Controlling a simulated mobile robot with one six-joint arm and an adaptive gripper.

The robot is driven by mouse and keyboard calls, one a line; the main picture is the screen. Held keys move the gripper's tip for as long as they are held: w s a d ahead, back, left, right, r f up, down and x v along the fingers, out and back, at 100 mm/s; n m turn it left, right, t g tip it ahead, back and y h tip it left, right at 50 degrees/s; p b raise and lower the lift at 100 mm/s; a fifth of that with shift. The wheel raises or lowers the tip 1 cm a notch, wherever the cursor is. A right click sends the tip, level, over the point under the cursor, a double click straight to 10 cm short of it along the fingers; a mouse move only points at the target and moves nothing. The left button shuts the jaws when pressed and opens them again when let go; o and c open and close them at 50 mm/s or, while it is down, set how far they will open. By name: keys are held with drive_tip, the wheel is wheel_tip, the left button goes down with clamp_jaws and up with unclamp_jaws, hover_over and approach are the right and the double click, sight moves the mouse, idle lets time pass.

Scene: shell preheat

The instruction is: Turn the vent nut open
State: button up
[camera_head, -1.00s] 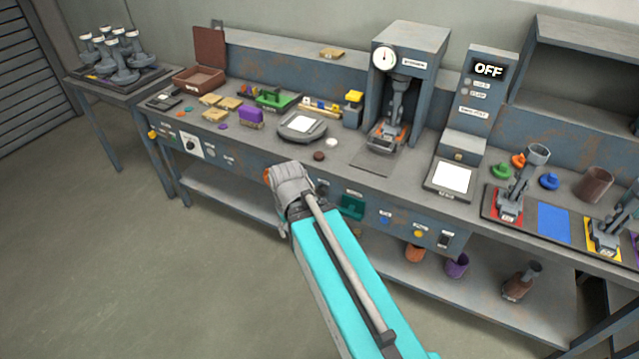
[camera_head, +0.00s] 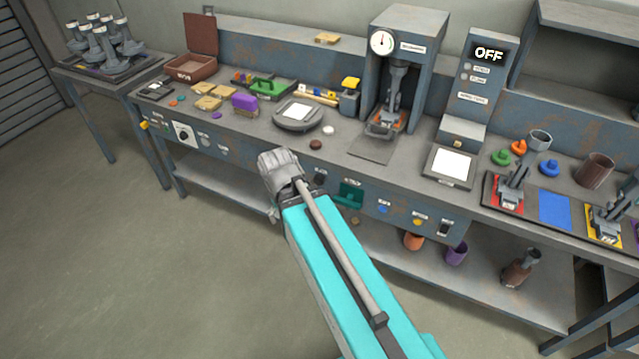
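My gripper (camera_head: 278,166) is at the end of my turquoise arm, in front of the bench's front edge, left of the middle. I see the wrist from behind; the fingers are hidden, so I cannot tell whether they hold anything. No part is clearly recognisable as the vent nut. The press-like station (camera_head: 405,60) with a round gauge (camera_head: 382,42) stands at the back of the bench, with a grey metal piece (camera_head: 394,90) inside. The front panel carries a dial (camera_head: 184,134) at left, and a blue knob (camera_head: 383,209) and a yellow knob (camera_head: 418,222) to the right.
A scale (camera_head: 299,115), a purple block (camera_head: 244,103) and a brown disc (camera_head: 316,144) are on the bench. A display unit reading OFF (camera_head: 488,53) stands at right. The floor at left (camera_head: 130,260) is clear.

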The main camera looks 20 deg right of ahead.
drive_tip(key=w+d+f+n+t+h+b, duration=0.1)
drive_tip(key=w+d+f+n+h+b, duration=0.25)
drive_tip(key=f+b, duration=0.35)
drive_tip(key=n+t+h+b, duration=0.95)
drive_tip(key=n+b, duration=0.75)
drive_tip(key=b, duration=1.3)
approach(318, 182)
drive_tip(key=v, duration=0.4)
drive_tip(key=shift+w+d+f+n+h+b, duration=0.15)
drive_tip(key=shift+f+n+h+b, duration=0.2)
drive_tip(key=shift+n, duration=0.5)
drive_tip(key=shift+r, duration=0.1)
drive_tip(key=x, duration=1.3)
drive_tip(key=shift+w+d, duration=0.2)
drive_tip(key=shift+w, duration=0.2)
